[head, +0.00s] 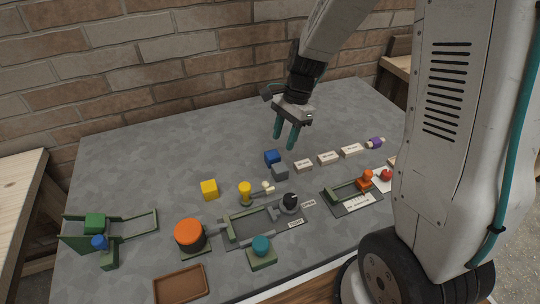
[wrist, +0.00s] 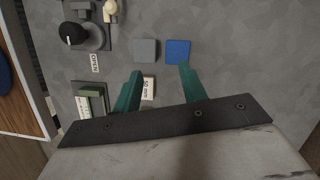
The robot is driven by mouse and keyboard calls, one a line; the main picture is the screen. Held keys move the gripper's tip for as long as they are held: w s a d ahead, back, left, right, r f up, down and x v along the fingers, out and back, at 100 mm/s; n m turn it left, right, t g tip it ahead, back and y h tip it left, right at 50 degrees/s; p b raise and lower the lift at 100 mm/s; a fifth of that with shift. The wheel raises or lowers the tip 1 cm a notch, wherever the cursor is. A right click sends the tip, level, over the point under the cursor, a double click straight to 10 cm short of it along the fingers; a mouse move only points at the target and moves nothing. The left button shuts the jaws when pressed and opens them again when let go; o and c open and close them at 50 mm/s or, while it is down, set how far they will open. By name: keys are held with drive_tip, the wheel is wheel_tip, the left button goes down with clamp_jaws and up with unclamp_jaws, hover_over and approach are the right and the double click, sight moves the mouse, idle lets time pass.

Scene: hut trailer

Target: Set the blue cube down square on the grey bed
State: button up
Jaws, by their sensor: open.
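The blue cube (head: 272,156) rests on the grey tabletop. It sits right beside a grey block (head: 280,171) of similar size; in the wrist view a narrow gap shows between the grey block (wrist: 145,50) and the blue cube (wrist: 178,50). The pictures do not show whether this block or the tabletop is the grey bed. My gripper (head: 285,137) is open and empty, above the table and pointing down. In the wrist view its teal fingers (wrist: 160,72) end just short of the two blocks, the right fingertip close to the blue cube's near edge.
A yellow cube (head: 209,189), yellow knob (head: 245,192), orange button (head: 189,235) and black-knobbed fixture (head: 289,202) stand nearer the front. The back of the tabletop (head: 180,140) is clear.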

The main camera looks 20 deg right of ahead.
sight(273, 154)
drive_tip(key=f+m, duration=0.1)
drive_tip(key=f, duration=0.1)
drive_tip(key=w+a+f+m, duration=0.1)
drive_tip(key=f, duration=0.1)
drive_tip(key=w+a+f+m+t, duration=0.1)
drive_tip(key=f, duration=0.2)
drive_tip(key=shift+a, duration=0.1)
drive_tip(key=shift+c, duration=0.3)
drive_tip(key=shift+r, duration=0.1)
drive_tip(key=c, duration=0.6)
drive_tip(key=shift+c, duration=0.2)
